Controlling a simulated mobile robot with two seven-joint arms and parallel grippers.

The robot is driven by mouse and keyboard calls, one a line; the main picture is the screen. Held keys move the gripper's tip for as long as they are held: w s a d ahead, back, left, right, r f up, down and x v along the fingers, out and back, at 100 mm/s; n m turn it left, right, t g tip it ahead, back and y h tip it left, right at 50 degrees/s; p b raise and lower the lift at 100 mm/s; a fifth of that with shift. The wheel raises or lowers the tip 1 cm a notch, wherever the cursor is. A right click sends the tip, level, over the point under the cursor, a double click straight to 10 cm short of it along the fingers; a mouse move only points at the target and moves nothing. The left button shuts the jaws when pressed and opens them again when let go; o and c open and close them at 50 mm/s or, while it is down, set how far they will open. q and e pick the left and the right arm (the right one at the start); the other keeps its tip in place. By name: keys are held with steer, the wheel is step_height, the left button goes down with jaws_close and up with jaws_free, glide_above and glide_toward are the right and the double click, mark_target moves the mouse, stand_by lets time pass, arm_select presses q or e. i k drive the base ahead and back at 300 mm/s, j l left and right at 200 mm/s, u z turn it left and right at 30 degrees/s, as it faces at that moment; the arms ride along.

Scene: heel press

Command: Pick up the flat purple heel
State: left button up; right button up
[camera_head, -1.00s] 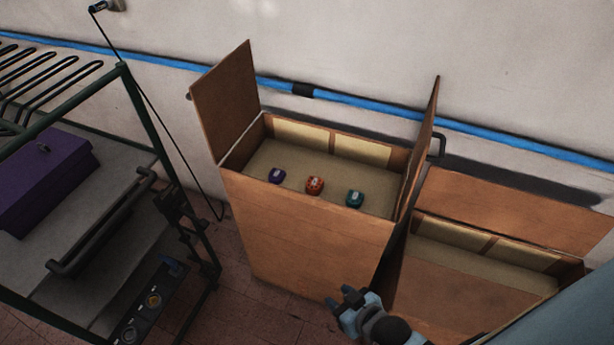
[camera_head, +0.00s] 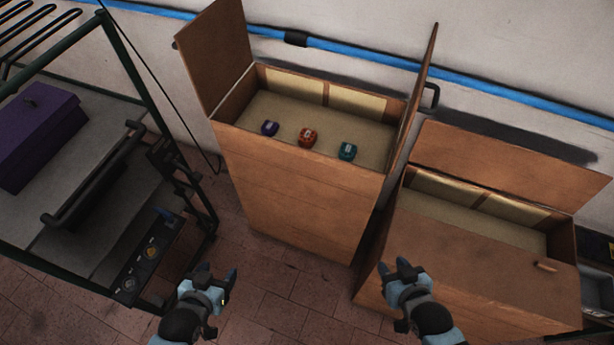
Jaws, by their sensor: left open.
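A small purple heel (camera_head: 269,128) lies in the open tall wooden box (camera_head: 300,185), leftmost of three small items in a row. An orange-red heel (camera_head: 308,137) is in the middle and a teal heel (camera_head: 347,151) is on the right. My left gripper (camera_head: 216,275) is open and empty, low in front of the box and well apart from the heels.
A metal rack (camera_head: 150,215) with a purple case (camera_head: 40,135) and a control panel stands at the left. Raised flaps flank the tall box. Tiled floor (camera_head: 270,285) is clear between the grippers.

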mark_target(270, 129)
steer(key=k+l+z, duration=0.15)
steer(key=z, duration=0.3)
steer(key=k+l+z, duration=0.1)
steer(key=l+z, duration=0.3)
steer(key=k+l+z, duration=0.15)
steer(key=l, duration=0.3)
steer(key=l+z, duration=0.2)
steer(key=l, duration=0.3)
steer(key=k+l, duration=0.1)
steer(key=l, duration=0.4)
steer(key=k+l, duration=0.1)
steer(key=l, duration=0.9)
steer(key=u, duration=0.45)
steer(key=i+j+u, duration=0.3)
steer(key=j+u, duration=0.15)
steer(key=i+j+u, duration=0.4)
steer(key=i+j, duration=0.4)
steer(key=i+j+u, duration=0.15)
steer(key=i+j, duration=0.25)
steer(key=i, duration=0.2)
